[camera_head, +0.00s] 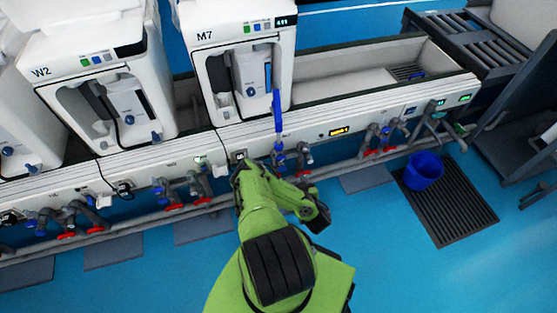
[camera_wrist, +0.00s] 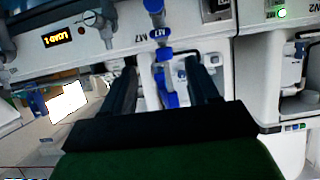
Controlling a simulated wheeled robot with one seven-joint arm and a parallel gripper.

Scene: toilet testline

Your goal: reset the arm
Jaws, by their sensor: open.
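My gripper (camera_wrist: 161,66) is open in the wrist view, its two dark fingers spread apart. A blue valve handle and pipe (camera_wrist: 163,55) show between and beyond the fingers; I cannot tell whether they touch it. In the head view my green arm (camera_head: 262,205) reaches from the bottom middle to the front of the test line, folded below the M7 station. The fingers cannot be made out there. A blue upright lever (camera_head: 277,112) stands just beyond the arm, in front of the M7 unit (camera_head: 240,55).
The white W2 unit (camera_head: 95,70) stands left of M7. Pipes with red valves (camera_head: 173,207) run along the line's front. A blue bucket (camera_head: 423,170) sits on a dark floor grate (camera_head: 455,205) at right. Blue floor is free around my arm.

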